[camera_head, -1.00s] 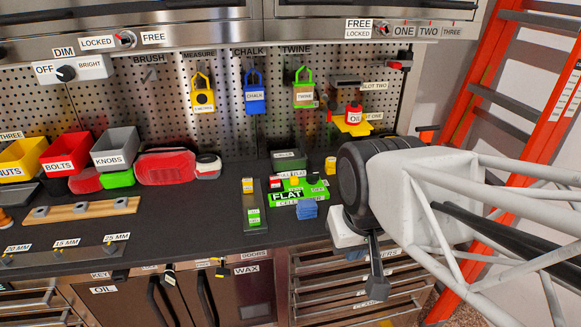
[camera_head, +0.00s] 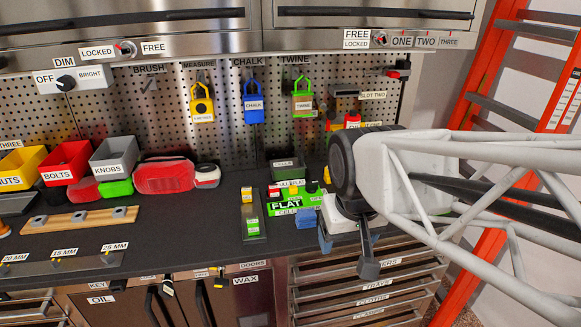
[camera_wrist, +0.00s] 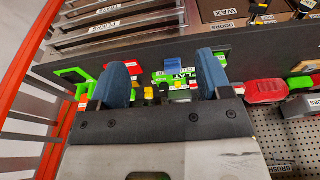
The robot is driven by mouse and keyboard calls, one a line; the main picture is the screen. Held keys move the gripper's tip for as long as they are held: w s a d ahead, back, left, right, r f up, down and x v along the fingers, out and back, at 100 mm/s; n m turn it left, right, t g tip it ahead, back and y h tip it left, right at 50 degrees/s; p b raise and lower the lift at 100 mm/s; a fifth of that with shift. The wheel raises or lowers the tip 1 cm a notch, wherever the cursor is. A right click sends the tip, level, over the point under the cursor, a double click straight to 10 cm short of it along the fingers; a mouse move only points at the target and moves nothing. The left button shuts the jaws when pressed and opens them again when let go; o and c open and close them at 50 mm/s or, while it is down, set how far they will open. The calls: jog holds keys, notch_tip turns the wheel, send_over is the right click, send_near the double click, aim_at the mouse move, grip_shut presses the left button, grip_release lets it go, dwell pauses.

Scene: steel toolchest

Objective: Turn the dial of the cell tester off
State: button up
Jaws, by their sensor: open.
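A green box with a white label reading FLAT and CELLS (camera_head: 285,207) lies on the dark bench, with a small FULL/FLAT label and red, yellow and dark parts at its back. I take this group for the cell tester, but the dial and its setting are too small to make out. It also shows in the wrist view (camera_wrist: 188,75), between and beyond my fingers. My gripper (camera_wrist: 162,62) is open and empty, its two blue fingers apart. In the head view my gripper (camera_head: 325,228) is just right of the green box, partly hidden by my wrist.
A dark strip (camera_head: 253,228) with yellow and green pieces lies left of the box. A grey bin (camera_head: 287,170) stands behind it. A red case (camera_head: 165,176) and labelled bins (camera_head: 115,155) are further left. An orange ladder (camera_head: 515,100) stands right. The bench front is clear.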

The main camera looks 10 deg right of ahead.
jog(key=w+d+r, duration=0.1)
jog(key=w, duration=1)
jog(key=g, duration=0.2)
send_near(312, 186)
jog(key=shift+w+d+f, duration=0.15)
jog(key=shift+w+f, duration=0.15)
jog(key=shift+w, duration=0.25)
jog(key=shift+f, duration=3.9)
jog(key=shift+c, duration=0.4)
